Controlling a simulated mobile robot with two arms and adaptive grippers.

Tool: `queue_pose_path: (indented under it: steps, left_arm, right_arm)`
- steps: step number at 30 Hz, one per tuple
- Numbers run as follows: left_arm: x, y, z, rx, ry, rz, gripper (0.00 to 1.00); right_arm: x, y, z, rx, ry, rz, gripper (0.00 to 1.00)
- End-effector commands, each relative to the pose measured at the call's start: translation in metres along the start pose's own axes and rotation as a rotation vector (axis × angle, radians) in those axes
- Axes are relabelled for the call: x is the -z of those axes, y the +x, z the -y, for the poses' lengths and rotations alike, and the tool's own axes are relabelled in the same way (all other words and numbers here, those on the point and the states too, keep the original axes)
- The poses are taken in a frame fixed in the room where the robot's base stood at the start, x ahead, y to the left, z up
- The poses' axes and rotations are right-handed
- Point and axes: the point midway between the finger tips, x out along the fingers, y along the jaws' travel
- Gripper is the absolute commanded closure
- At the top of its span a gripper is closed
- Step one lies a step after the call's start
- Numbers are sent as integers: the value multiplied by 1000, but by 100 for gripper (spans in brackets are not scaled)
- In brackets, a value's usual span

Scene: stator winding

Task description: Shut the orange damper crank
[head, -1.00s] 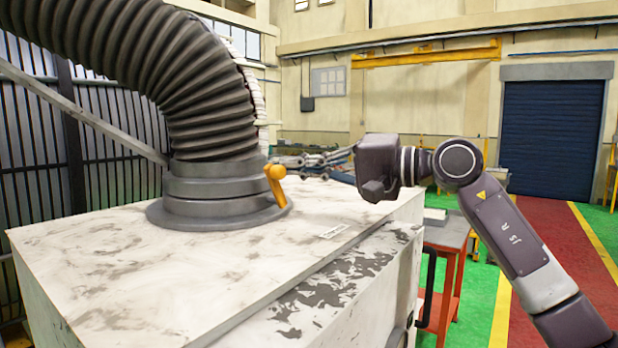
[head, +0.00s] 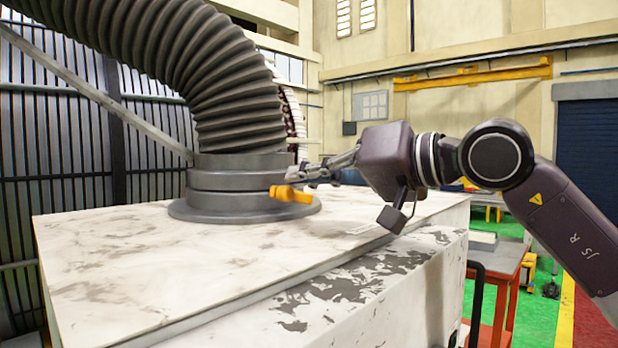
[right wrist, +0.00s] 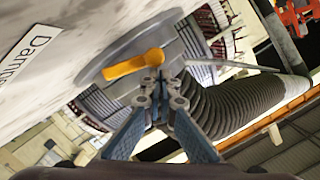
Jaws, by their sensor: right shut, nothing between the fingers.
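The orange damper crank (head: 291,194) sits on the side of the grey collar (head: 230,182) under the black ribbed duct (head: 185,60). In the head view its handle lies roughly level. In the right wrist view the orange crank (right wrist: 135,65) points left, just beyond my fingertips. My right gripper (head: 300,172) is shut and empty, with its fingertips close to the crank, just above it in the head view. I cannot tell whether they touch. The right wrist view shows the shut fingers (right wrist: 160,78) beside the crank's right end. My left gripper is not in view.
The collar stands on a white, worn cabinet top (head: 110,245), which is mostly clear. A label (right wrist: 30,50) lies on the cabinet. An orange-legged bench (head: 505,265) stands to the right of the cabinet.

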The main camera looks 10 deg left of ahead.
Motion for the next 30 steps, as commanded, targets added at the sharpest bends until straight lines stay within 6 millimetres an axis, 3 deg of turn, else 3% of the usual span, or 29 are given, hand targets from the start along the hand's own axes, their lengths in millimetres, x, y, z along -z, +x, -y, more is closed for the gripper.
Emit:
queue_pose_path:
  steps: [8,21,30]
  left_arm:
    - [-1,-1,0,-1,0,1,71]
    - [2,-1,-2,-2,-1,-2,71]
    - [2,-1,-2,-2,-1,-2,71]
  right_arm:
    - [2,-12,-1,-1,1,-2,100]
    - [1,-99,0,-1,0,-2,100]
    - [0,-121,0,0,0,0,100]
